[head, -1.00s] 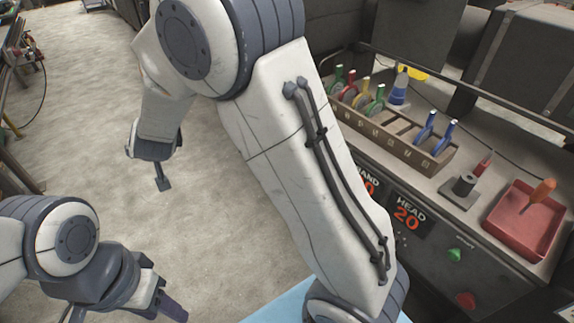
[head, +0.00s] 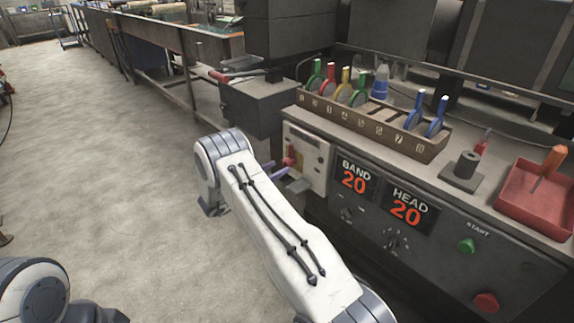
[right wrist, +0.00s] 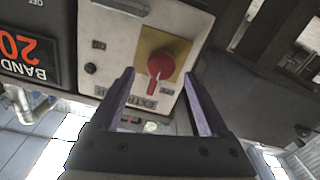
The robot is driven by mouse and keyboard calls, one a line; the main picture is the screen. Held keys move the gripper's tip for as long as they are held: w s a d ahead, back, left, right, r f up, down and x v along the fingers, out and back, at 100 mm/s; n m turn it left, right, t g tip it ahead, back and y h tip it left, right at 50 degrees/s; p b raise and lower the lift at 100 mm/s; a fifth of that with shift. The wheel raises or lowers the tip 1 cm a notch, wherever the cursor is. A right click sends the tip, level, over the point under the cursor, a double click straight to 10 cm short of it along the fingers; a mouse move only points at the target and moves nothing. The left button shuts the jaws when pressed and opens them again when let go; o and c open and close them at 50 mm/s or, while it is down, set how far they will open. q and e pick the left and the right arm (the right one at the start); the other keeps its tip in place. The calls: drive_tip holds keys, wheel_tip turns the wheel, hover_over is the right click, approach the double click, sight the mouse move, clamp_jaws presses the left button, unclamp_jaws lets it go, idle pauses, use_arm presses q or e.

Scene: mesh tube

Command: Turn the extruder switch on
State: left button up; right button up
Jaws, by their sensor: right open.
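The extruder switch is a red rotary knob on a yellow plate, on a pale panel. In the head view the red knob (head: 290,156) is on the pale panel (head: 307,160) at the left end of the console. In the right wrist view the knob (right wrist: 162,66) is near the centre, with its handle pointing down in the picture. My right gripper (right wrist: 160,75) is open, with one purple finger on each side of the knob. I cannot tell whether they touch it. In the head view my forearm partly hides this gripper (head: 277,168). My left gripper's fingers are out of view.
The console carries BAND and HEAD displays (head: 405,207), a green START button (head: 466,245) and a red button (head: 486,303). On top are a wooden rack (head: 430,150) of coloured tools and a red tray (head: 540,213). Open floor lies left.

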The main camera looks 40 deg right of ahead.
sight(283, 164)
drive_tip(key=d, duration=0.5)
drive_tip(key=shift+w+d, duration=0.15)
drive_tip(key=shift+w, duration=0.1)
clamp_jaws()
